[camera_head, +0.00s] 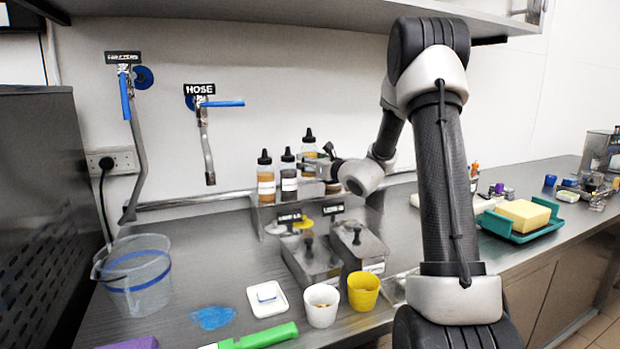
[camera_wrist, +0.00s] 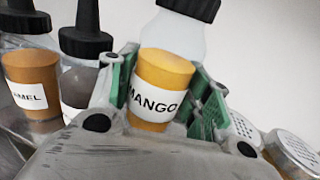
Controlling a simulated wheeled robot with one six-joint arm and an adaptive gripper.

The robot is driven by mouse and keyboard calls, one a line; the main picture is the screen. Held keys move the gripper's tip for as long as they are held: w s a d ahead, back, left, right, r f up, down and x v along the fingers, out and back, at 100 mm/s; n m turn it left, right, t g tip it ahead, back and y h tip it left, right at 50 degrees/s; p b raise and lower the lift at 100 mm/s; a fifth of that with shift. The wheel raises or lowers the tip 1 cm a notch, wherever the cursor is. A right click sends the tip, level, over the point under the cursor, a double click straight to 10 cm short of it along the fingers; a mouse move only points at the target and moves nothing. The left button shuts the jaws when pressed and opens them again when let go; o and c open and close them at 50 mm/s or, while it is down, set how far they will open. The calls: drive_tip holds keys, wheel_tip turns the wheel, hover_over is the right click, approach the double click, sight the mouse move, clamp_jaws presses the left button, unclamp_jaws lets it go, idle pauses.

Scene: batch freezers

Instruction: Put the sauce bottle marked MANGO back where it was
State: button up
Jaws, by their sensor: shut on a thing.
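The MANGO sauce bottle (camera_wrist: 160,70) has a clear upper part, a black cap, orange sauce and a white label facing the wrist camera. My gripper (camera_wrist: 163,98) is shut on it, with green-padded fingers on both sides. In the head view the MANGO bottle (camera_head: 309,151) is upright at the right of the bottle row, its cap higher than the others. My gripper (camera_head: 326,167) reaches it from the right. Its base is hidden, so I cannot tell whether it touches the rack. A bottle labelled "...MEL" (camera_wrist: 30,72) and a dark-sauce bottle (camera_wrist: 78,85) stand to its left.
The raised rack (camera_head: 262,222) carries the bottles against the back wall. Shakers with perforated metal lids (camera_wrist: 294,148) are close to the right finger. Lidded metal bins (camera_head: 312,262) stand in front, with white (camera_head: 321,306) and yellow (camera_head: 363,291) cups nearer. A clear pitcher (camera_head: 135,280) is left.

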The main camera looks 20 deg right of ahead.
sight(310, 176)
drive_tip(key=shift+f, duration=2.55)
drive_tip(key=shift+f, duration=0.15)
drive_tip(key=o, duration=1.1)
drive_tip(key=shift+c, duration=0.2)
